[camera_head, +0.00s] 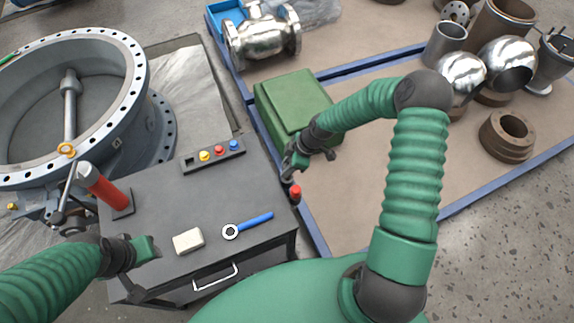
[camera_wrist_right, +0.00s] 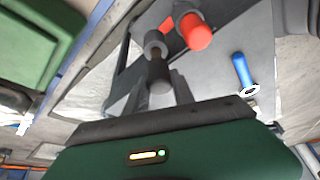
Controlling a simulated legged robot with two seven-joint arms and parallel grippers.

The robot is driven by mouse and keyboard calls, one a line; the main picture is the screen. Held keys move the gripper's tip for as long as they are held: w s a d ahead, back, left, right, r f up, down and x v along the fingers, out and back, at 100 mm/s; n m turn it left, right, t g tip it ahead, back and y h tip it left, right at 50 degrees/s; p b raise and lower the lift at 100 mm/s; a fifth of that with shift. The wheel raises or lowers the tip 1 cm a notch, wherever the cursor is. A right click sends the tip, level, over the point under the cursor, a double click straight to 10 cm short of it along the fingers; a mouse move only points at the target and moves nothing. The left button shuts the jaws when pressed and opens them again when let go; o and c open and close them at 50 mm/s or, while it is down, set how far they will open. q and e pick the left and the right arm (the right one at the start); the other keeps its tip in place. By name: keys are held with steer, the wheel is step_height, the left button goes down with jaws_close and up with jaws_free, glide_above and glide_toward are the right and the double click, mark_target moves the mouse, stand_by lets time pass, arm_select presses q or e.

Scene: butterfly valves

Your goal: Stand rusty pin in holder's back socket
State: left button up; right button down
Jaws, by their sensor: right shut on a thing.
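My right gripper (camera_head: 292,168) is off the cart's right edge, near the green box. In the right wrist view a rusty brown pin (camera_wrist_right: 158,70) with grey thicker parts sits between its fingers, which are shut on it. A red-ended cylinder (camera_wrist_right: 197,34) shows beside the pin there; a small red piece (camera_head: 295,193) hangs just below the gripper in the head view. A dark strip (camera_head: 236,153) with yellow, red and blue knobs lies at the cart's back.
The grey cart (camera_head: 165,215) carries a blue-handled wrench (camera_head: 250,225), a pale block (camera_head: 188,241) and an upright red cylinder (camera_head: 105,190) on a dark base. A large valve ring (camera_head: 135,75) stands left. The green box (camera_head: 290,103) is behind my right gripper. The cart's middle is clear.

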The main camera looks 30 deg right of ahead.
steer(key=shift+f+b, duration=0.95)
steer(key=shift+f, duration=0.65)
steer(key=c, duration=1)
jaws_free()
steer(key=o, duration=0.5)
steer(key=shift+r, duration=0.1)
step_height(320, 180, up, 7)
steer(key=p, duration=0.6)
